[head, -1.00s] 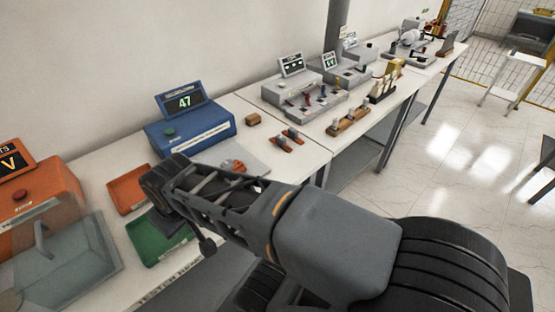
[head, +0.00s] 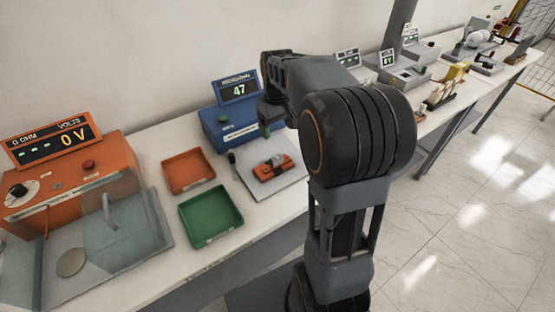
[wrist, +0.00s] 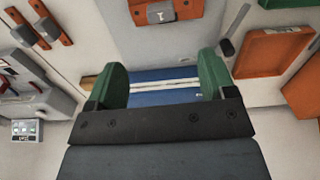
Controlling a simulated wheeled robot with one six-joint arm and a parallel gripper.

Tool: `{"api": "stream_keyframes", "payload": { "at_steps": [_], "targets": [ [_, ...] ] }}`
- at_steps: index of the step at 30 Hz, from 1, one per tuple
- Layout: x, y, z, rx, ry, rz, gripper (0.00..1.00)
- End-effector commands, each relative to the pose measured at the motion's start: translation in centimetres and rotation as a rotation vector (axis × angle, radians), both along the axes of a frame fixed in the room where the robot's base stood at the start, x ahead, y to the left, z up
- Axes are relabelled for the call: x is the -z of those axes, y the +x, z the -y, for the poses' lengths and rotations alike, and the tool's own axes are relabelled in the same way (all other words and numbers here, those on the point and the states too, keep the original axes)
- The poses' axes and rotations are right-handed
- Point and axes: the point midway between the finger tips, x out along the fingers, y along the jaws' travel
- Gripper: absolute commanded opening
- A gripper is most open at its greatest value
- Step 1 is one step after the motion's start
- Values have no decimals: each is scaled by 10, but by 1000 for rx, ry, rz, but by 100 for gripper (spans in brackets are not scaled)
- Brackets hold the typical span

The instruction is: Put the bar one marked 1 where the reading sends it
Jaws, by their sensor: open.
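The orange bar (head: 272,171) with a grey middle block lies on the pale plate (head: 290,186) in front of the blue instrument (head: 222,130). In the wrist view the bar (wrist: 143,16) is at the top edge, with a pale mark on its grey block that looks like a 1. The blue instrument's display (head: 238,91) reads 47. My gripper (head: 266,128) is open and empty, its green fingertips apart beside the instrument, behind the bar and clear of it. In the wrist view my gripper (wrist: 161,85) has the instrument's blue, white-striped face between its fingers.
An orange tray (head: 188,172) and a green tray (head: 210,214) stand left of the plate, both empty. An orange tester (head: 70,175) showing 0 V, with a clear cover, is at the far left. Two more bars (wrist: 40,25) lie on the bench in the wrist view.

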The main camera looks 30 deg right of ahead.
Motion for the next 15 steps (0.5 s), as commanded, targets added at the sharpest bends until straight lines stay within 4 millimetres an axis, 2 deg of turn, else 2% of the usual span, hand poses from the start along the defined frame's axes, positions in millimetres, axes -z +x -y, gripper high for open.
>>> {"api": "stream_keyframes", "payload": {
  "at_steps": [9, 15],
  "targets": [
    [52, 5, 5, -6, 5, -18, 77],
    [77, 5, 5, -6, 4, -17, 77]
  ]
}}
